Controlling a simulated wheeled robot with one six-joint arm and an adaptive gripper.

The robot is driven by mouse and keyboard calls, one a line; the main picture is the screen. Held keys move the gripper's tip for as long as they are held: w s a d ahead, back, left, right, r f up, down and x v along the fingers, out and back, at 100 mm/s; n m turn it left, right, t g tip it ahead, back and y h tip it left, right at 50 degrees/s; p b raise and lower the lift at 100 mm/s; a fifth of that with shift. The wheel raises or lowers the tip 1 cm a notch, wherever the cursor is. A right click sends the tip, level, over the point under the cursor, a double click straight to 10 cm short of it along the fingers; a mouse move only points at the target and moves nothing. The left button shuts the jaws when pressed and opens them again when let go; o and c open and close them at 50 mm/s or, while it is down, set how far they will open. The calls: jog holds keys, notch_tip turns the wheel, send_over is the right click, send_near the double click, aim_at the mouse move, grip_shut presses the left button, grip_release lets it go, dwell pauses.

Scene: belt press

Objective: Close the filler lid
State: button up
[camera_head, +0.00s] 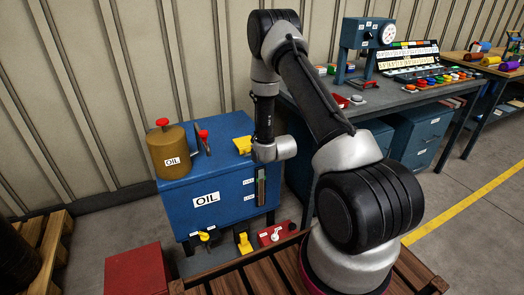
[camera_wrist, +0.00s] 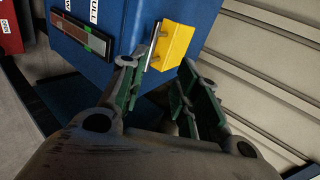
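A blue oil tank (camera_head: 215,190) stands left of my arm, labelled OIL. On its top, a thin dark upright piece with a red knob (camera_head: 203,134) looks like the filler lid standing open; its hinge is too small to make out. A yellow block (camera_head: 242,145) sits at the tank's top right edge. It also shows in the wrist view (camera_wrist: 175,46), just beyond my fingers. My gripper (camera_wrist: 162,80) is open with nothing visible held. It is close to the tank's edge by the yellow block; whether it touches is unclear. The dark upright piece is not visible in the wrist view.
A brown oil can (camera_head: 170,155) with a red knob stands on the tank's left side. A sight gauge (camera_head: 261,187) is on the tank's side. A workbench (camera_head: 330,99) with a press stands at right. A red box (camera_head: 137,270) is at front left.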

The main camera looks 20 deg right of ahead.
jog(key=v, duration=0.4)
jog(key=shift+s+r, duration=0.2)
jog(key=shift+s, duration=0.05)
